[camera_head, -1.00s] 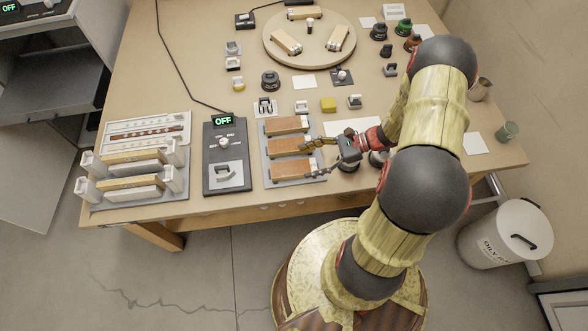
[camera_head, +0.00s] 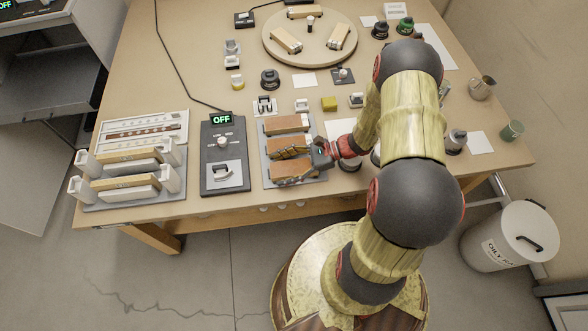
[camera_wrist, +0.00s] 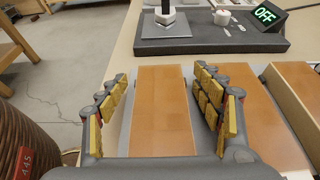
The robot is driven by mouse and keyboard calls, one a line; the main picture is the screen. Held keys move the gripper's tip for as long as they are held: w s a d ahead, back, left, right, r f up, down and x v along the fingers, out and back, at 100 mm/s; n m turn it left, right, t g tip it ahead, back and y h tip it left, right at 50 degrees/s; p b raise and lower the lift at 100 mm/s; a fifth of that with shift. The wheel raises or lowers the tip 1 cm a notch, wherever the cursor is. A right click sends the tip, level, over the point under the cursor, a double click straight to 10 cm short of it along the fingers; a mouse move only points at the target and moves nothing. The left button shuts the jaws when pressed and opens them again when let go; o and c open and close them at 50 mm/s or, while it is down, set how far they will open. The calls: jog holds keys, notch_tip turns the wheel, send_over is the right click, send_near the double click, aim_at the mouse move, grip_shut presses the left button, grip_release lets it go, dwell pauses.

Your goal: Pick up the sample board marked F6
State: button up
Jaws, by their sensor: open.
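Three brown sample boards lie side by side on a grey rack (camera_head: 265,127) in the head view: a back board (camera_head: 288,123), a middle board (camera_head: 291,139) and a front board (camera_head: 280,169). No F6 marking is readable on any of them. My gripper (camera_head: 279,167) is open over the front part of the rack, partly hiding the middle and front boards. In the wrist view, its spread fingers (camera_wrist: 160,80) stand on both sides of one board (camera_wrist: 162,122), apparently the front one. Other boards (camera_wrist: 262,117) lie outside the right finger.
A control box (camera_head: 223,155) reading OFF stands left of the rack. Farther left is a fixture with white end blocks (camera_head: 170,178). Small parts and a round turntable (camera_head: 310,52) stand behind. The table's front edge is close to the rack.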

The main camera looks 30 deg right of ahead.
jog(key=shift+c, duration=0.6)
jog(key=c, duration=1.1)
jog(key=shift+c, duration=0.6)
jog(key=shift+r, duration=0.1)
